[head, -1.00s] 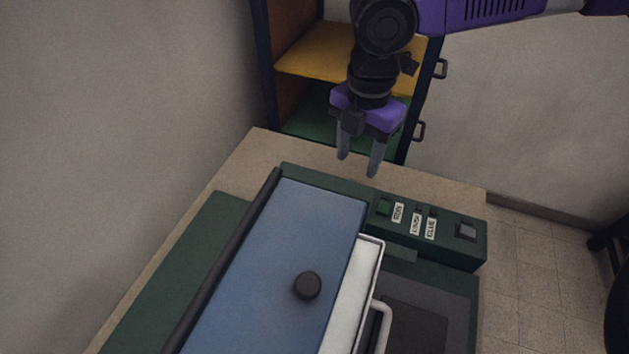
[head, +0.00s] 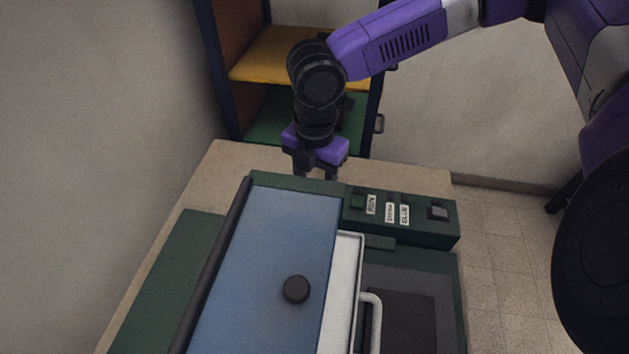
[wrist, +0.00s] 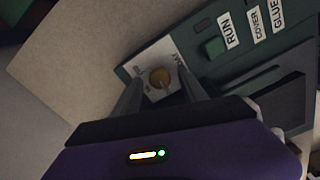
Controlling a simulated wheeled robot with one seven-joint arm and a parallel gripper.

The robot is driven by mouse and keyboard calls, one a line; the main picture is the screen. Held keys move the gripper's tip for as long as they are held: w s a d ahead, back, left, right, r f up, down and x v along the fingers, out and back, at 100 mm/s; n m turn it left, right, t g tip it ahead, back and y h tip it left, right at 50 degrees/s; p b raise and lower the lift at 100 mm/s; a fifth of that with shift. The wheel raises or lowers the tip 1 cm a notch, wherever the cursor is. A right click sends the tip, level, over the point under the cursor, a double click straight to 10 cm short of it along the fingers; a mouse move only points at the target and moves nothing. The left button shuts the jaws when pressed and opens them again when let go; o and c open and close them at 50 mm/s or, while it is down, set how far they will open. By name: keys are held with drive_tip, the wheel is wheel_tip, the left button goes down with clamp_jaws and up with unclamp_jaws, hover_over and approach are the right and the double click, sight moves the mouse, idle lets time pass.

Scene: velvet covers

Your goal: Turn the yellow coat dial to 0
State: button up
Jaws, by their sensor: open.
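The yellow dial (wrist: 160,78) is a small round knob on a pale plate with dark lettering, at the end of the green machine (wrist: 222,68). A light mark shows on the knob; I cannot read which value it points to. My gripper (head: 315,174) is open and points down at the machine's far edge. In the wrist view its two fingers reach toward the dial, one on each side, with gaps; whether they are level with the knob I cannot tell. In the head view the dial and the fingertips are hidden behind the machine.
The machine's top has a green button (head: 357,201), labels RUN, COVER and GLUE, and a dark square switch (head: 438,212). A blue cover (head: 270,260) with a black knob (head: 296,289) lies in front. An open shelf (head: 262,60) stands behind the beige table (head: 215,165).

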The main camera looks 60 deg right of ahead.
clamp_jaws()
drive_tip(key=shift+r+n+p, duration=0.15)
drive_tip(key=shift+n+p, duration=0.15)
drive_tip(key=shift+p, duration=0.15)
drive_tip(key=shift+n+p, duration=0.8)
drive_tip(key=shift+p, duration=0.2)
drive_tip(key=shift+n+p, duration=1.2)
drive_tip(key=shift+n, duration=0.8)
unclamp_jaws()
